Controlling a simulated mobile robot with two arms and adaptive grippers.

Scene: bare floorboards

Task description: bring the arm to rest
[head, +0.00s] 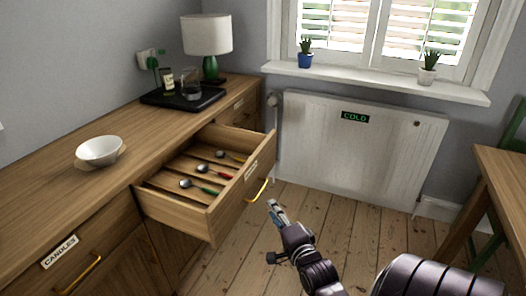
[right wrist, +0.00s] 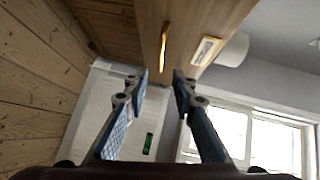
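My right gripper (head: 276,208) is in front of the open drawer, near its yellow handle (head: 257,190) and apart from it. In the right wrist view its two blue-padded fingers (right wrist: 160,82) stand apart with nothing between them. The drawer handle (right wrist: 164,46) shows beyond the fingertips. The wooden drawer (head: 226,201) is pulled out and holds several spoons with coloured handles, such as a green-handled one (head: 199,188) and a red-handled one (head: 217,172). My left gripper is not in view.
The sideboard (head: 50,190) carries a white bowl (head: 99,150), a black tray (head: 183,97) and a lamp (head: 207,36). A radiator (head: 345,160) stands under the window. A wooden table (head: 505,175) is at the right. Bare floorboards (head: 345,225) lie between.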

